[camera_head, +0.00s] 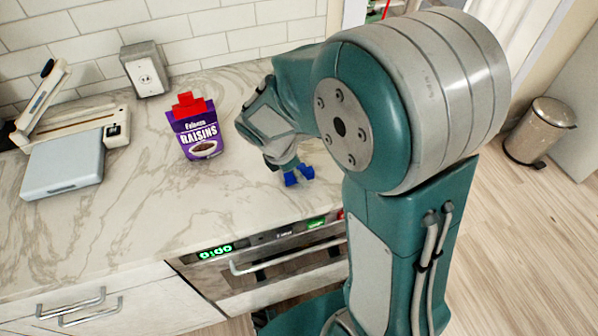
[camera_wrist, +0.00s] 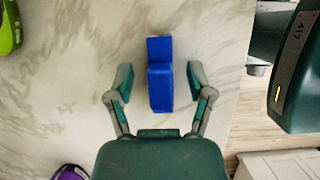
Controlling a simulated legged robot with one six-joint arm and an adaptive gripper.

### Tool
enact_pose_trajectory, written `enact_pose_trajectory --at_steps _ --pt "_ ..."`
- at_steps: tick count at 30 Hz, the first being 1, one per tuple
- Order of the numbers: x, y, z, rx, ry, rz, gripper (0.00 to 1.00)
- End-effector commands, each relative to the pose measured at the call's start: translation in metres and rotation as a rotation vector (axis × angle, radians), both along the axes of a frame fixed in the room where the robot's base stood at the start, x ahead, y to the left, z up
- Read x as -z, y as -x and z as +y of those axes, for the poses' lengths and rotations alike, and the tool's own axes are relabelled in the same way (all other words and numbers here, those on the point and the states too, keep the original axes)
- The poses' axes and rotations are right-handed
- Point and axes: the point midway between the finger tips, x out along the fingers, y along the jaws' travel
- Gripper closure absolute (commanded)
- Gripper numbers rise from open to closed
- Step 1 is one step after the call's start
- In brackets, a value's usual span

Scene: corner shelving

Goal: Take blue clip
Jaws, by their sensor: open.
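The blue clip (camera_wrist: 160,75) lies on the marble counter in the wrist view, its long side pointing away from my gripper. In the head view the blue clip (camera_head: 298,175) shows near the counter's front edge, partly hidden by my arm. My gripper (camera_wrist: 157,82) is open, with one finger on each side of the clip. There is a gap between the clip and each finger in the wrist view. I cannot tell how high the fingers are above the counter. In the head view my gripper (camera_head: 277,160) is right above or beside the clip.
A purple raisins bag (camera_head: 198,137) with a red clip (camera_head: 188,105) on top stands left of my gripper. A green object (camera_wrist: 8,28) shows at the wrist view's edge. The oven front (camera_head: 270,255) lies below the counter edge.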

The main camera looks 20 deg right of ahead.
Motion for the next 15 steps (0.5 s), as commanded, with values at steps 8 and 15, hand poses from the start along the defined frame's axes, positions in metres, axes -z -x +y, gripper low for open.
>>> enact_pose_trajectory --at_steps 8,15 --pt "0.0009 -0.0001 0.0000 0.000 0.000 -0.001 0.58" --pt "0.0008 0.0000 0.0000 0.000 0.000 0.000 0.96"
